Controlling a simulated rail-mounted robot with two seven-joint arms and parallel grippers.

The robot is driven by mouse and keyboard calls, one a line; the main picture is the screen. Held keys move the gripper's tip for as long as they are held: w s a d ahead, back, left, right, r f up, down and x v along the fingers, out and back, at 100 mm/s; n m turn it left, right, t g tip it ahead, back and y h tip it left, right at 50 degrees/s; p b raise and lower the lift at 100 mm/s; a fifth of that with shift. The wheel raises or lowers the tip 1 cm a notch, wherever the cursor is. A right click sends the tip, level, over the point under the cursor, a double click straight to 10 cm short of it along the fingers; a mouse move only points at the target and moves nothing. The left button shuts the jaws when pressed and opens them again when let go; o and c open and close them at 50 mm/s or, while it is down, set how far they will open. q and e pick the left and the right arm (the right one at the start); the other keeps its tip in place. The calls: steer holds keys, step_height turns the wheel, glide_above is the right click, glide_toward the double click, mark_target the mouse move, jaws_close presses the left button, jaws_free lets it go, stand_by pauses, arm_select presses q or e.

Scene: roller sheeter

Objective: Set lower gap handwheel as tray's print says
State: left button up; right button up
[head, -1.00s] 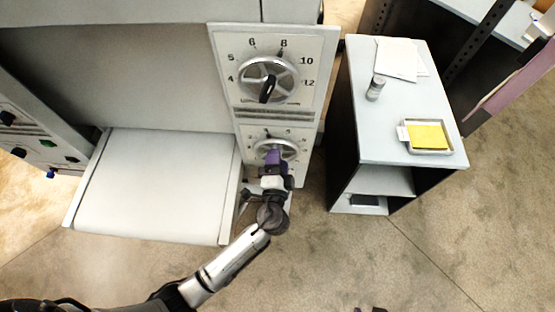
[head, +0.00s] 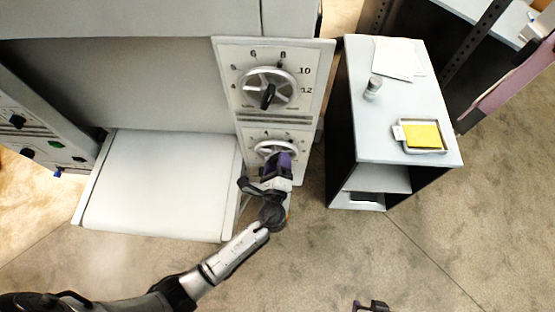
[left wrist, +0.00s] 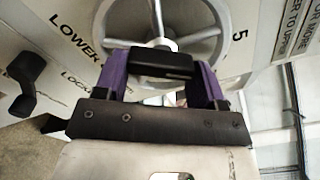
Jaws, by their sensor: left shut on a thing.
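The lower gap handwheel (head: 262,149) is a spoked silver wheel on the lower panel, mostly covered by my left gripper in the head view. In the left wrist view the wheel (left wrist: 205,40) is close, beside printed "LOWER" and a "5". My left gripper (head: 279,160) has its purple fingers on either side of the wheel's black handle (left wrist: 160,64), shut on it. The tray (head: 446,151) lies on the side cabinet with a yellow sheet (head: 423,136) and a small white tag (head: 398,132); their print is too small to read. My right gripper (head: 372,306) shows only partly at the bottom edge.
The upper handwheel (head: 267,88) sits above, with numbers around it. A black lever (left wrist: 28,80) by "LOCK" lettering is left of the lower wheel. Paper sheets (head: 397,57) and a small jar (head: 373,87) are on the cabinet. The floor in front is clear.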

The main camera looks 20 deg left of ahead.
arm_select(q)
steer(key=shift+a+f+m+p, duration=0.1)
steer(key=shift+m+p, duration=0.95)
steer(key=shift+m, duration=1.15)
steer(key=o, duration=0.9)
steer(key=shift+s, duration=0.1)
steer(key=shift+b+v, duration=1.6)
steer(key=shift+v, duration=5.25)
